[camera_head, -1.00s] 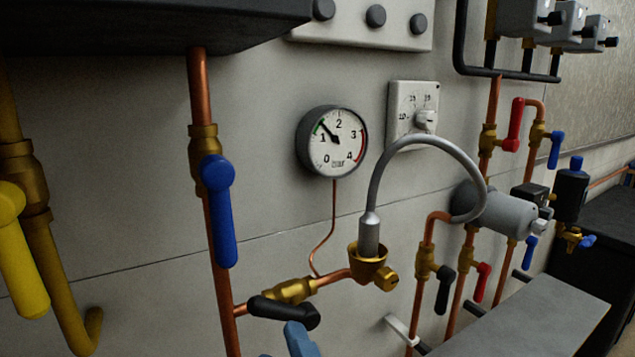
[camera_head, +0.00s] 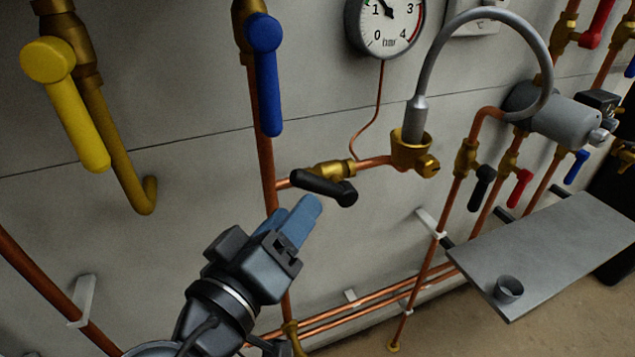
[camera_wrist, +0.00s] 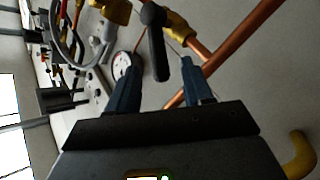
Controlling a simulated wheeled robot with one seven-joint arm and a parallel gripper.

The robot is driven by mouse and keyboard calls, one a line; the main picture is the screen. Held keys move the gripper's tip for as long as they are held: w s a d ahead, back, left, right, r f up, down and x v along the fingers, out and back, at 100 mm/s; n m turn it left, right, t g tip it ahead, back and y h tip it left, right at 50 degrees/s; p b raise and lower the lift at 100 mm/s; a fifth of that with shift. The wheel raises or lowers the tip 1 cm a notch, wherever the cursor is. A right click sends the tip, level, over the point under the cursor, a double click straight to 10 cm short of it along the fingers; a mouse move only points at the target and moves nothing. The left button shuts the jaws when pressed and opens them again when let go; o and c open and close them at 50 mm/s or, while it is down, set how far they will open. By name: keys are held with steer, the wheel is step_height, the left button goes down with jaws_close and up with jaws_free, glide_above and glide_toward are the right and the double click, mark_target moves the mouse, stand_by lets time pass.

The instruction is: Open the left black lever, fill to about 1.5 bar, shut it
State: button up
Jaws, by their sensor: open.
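The left black lever (camera_head: 318,186) sits on a brass valve (camera_head: 335,168) in the short copper branch, slanting slightly down to the right. My gripper (camera_head: 303,213) is open, its blue fingers just below and left of the lever. In the wrist view the lever (camera_wrist: 157,45) appears between the two fingertips (camera_wrist: 160,65); I cannot tell whether it is within their reach or beyond them. The pressure gauge (camera_head: 385,25) is cut off at the top, its needle pointing up-left, a little past 1. A grey hose (camera_head: 440,60) rises from the brass cup (camera_head: 410,150).
A blue lever (camera_head: 266,80) hangs above my gripper, and a yellow lever (camera_head: 75,110) is farther left. Another black lever (camera_head: 482,187) and a red lever (camera_head: 519,188) hang at right, above a grey shelf (camera_head: 560,250) with a small cup (camera_head: 508,289).

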mark_target(317, 185)
steer(key=p+x, duration=0.1)
steer(key=x, duration=0.6)
steer(key=shift+w+d+r, duration=0.15)
steer(key=shift+w+d, duration=0.05)
steer(key=shift+w, duration=0.05)
jaws_close()
stand_by(0.3)
